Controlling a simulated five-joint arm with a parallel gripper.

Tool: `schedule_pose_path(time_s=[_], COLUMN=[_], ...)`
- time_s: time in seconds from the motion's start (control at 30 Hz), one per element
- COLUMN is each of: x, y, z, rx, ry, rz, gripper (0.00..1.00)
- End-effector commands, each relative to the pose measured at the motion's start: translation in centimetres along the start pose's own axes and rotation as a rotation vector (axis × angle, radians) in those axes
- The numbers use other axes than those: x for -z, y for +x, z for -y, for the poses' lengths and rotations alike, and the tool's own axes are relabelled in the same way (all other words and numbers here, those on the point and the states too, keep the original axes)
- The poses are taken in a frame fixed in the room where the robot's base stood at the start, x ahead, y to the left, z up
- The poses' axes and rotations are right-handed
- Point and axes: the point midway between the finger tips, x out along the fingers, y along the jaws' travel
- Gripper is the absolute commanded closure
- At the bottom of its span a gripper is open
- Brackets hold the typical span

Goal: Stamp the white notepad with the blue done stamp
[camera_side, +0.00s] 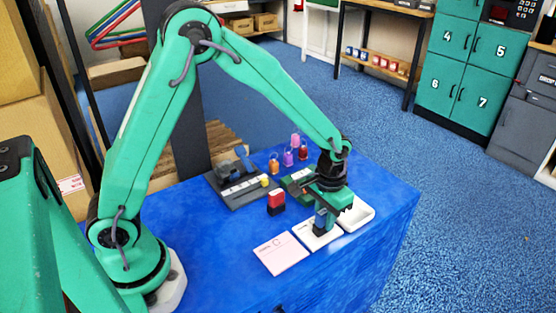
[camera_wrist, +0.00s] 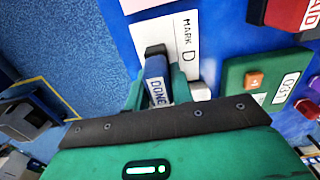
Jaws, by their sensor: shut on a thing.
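My gripper (camera_side: 323,210) is shut on the blue done stamp (camera_side: 320,222), which points down over the white notepad (camera_side: 325,240). In the wrist view the stamp (camera_wrist: 157,84) shows its DONE label between my two fingers, with its dark end over the white notepad (camera_wrist: 170,30). The notepad reads MARK D, and the stamp and gripper cover part of it. I cannot tell whether the stamp touches the paper. No stamped mark shows on the visible part.
A pink notepad (camera_side: 281,254) marked C lies left of the white one. A white tray (camera_side: 358,215) is close on the right. A red and black stamp (camera_side: 276,202), a grey tray (camera_side: 237,195) and several small coloured items stand behind. The table's front left is clear.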

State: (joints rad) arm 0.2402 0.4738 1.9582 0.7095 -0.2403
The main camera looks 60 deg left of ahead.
Motion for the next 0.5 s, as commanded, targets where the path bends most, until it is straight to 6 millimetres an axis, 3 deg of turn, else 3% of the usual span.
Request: schedule_pose_path(time_s=[0.5], x=[-0.01], y=[0.46], z=[0.0], rx=[0.0], ry=[0.0], rz=[0.0], gripper=[0.92])
